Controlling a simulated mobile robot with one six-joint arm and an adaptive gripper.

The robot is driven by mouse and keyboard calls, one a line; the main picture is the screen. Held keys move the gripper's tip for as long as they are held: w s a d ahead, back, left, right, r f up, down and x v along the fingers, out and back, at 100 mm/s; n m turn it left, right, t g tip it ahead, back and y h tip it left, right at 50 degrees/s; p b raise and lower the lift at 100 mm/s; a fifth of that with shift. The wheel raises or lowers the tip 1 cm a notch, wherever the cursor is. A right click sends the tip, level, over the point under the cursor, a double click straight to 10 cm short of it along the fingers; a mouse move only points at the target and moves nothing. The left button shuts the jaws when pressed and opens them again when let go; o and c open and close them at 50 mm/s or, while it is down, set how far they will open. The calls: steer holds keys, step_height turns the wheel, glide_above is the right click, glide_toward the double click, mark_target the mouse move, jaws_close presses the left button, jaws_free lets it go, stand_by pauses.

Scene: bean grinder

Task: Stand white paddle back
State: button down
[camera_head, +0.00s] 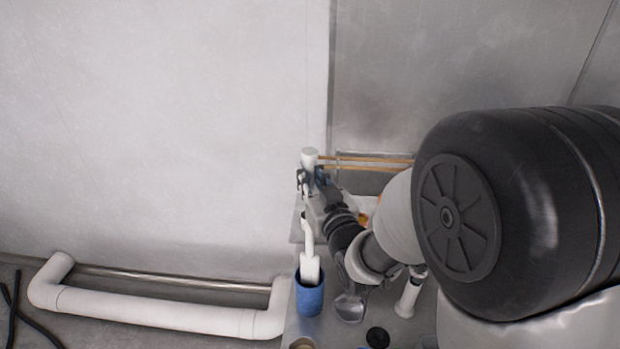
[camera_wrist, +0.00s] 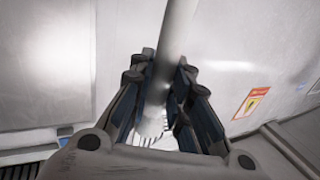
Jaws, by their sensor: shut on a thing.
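The white paddle (camera_head: 309,266) stands roughly upright, its slotted, wider end down and its handle end up. My gripper (camera_head: 313,183) is shut around its upper handle. In the wrist view the white shaft of the paddle (camera_wrist: 174,40) passes between the two fingers of my gripper (camera_wrist: 161,78), with the slotted end below. The blue cup (camera_head: 308,301) stands on the counter under the paddle. The paddle's lower end overlaps the cup's mouth in the head view; whether it touches the bottom cannot be told.
A grey counter (camera_head: 328,331) carries a round black piece (camera_head: 377,337) and a clear scoop-like item (camera_head: 350,307) right of the cup. A white pipe rail (camera_head: 160,309) runs along the wall at left. Tan rods (camera_head: 365,161) lie behind my gripper.

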step_height(320, 180, down, 12)
steer(key=b, duration=1.3)
steer(key=shift+f+b, duration=0.15)
steer(key=shift+b, duration=0.2)
steer(key=c, duration=1.4)
jaws_free()
steer(key=shift+c, duration=0.2)
steer(key=shift+f, duration=0.1)
step_height(320, 180, up, 10)
steer(key=shift+d, duration=0.1)
